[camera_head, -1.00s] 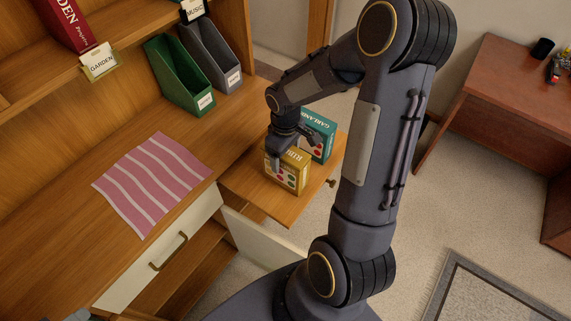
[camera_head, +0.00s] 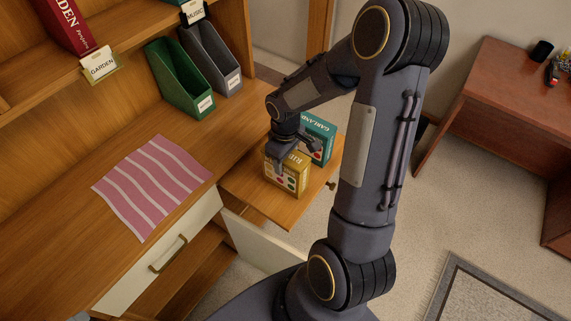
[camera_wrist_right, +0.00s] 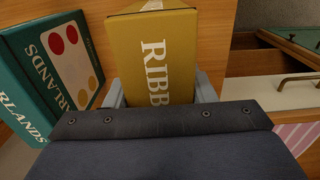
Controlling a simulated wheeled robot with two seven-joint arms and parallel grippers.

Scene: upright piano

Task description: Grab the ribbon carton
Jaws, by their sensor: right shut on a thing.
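The ribbon carton (camera_head: 287,176) is a yellow box standing upright on a pull-out wooden board at the desk's right side. My right gripper (camera_head: 292,156) is over its top, shut on it. In the right wrist view the carton (camera_wrist_right: 153,55) shows the letters "RIBB" between the two grey fingers of my right gripper (camera_wrist_right: 160,92). The carton's lower part is hidden in the head view neither by much nor fully; its contact with the board cannot be judged exactly. My left gripper is not in view.
A teal garland carton (camera_head: 318,137) stands close behind the ribbon carton and also shows in the wrist view (camera_wrist_right: 50,70). A pink striped cloth (camera_head: 150,185) lies on the desk. Green (camera_head: 178,80) and grey (camera_head: 212,58) file holders stand at the back.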

